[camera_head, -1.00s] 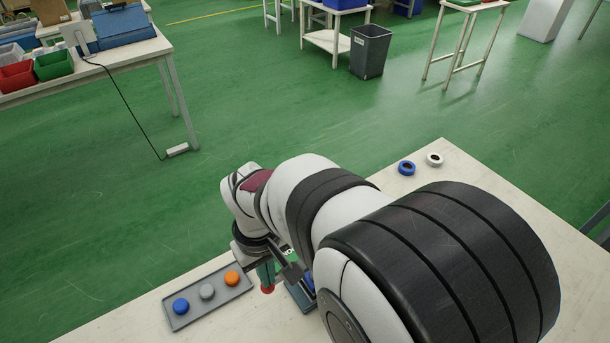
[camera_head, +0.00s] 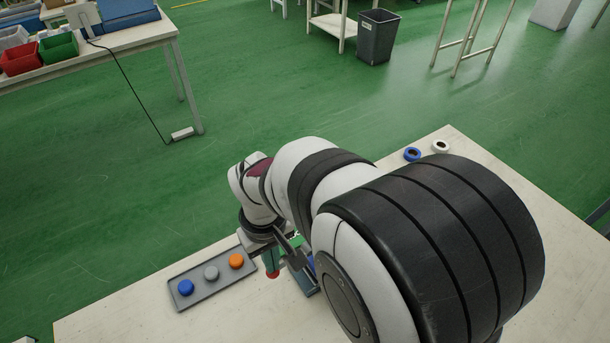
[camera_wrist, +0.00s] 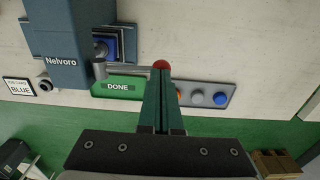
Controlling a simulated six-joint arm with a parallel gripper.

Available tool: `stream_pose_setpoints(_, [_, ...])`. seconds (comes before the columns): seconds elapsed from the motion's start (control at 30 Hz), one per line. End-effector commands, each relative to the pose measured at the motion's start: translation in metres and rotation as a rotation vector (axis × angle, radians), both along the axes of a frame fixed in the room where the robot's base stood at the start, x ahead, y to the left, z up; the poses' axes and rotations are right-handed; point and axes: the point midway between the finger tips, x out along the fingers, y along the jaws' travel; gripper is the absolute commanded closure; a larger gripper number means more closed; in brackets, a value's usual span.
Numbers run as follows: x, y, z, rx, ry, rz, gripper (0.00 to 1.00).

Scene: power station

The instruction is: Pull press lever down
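The press (camera_wrist: 72,40), a blue-grey body marked "Nelvoro", stands at the upper left of the wrist view. Its grey lever (camera_wrist: 128,71) sticks out to the right and ends in a red knob (camera_wrist: 161,65). My gripper (camera_wrist: 161,76) has green fingers whose tips meet the knob from both sides, shut on it. In the head view the red knob (camera_head: 272,274) shows at the lower end of my gripper (camera_head: 271,262). The press (camera_head: 304,278) is mostly hidden behind my arm there. A blue piece (camera_wrist: 101,48) sits at the press.
A grey tray (camera_head: 207,299) with blue, grey and orange round pieces lies left of my gripper. A green "DONE" sign (camera_wrist: 118,87) and a "BLUE" card (camera_wrist: 19,87) are by the press. Blue (camera_head: 412,154) and white (camera_head: 441,146) rings lie at the table's far corner.

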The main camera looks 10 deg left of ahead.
Motion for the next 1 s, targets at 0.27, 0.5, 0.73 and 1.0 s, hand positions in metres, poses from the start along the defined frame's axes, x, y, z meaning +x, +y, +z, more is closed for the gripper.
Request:
stream_pose_setpoints(0.27, [0.0,0.0,-0.002,0.0,0.0,0.0,1.0])
stream_pose_setpoints(0.5, [0.001,0.0,0.013,0.001,-0.003,0.001,1.0])
stream_pose_setpoints(0.73, [0.001,0.0,0.032,0.001,-0.002,0.001,1.0])
stream_pose_setpoints(1.0, [0.001,0.0,0.055,0.001,-0.002,0.001,1.0])
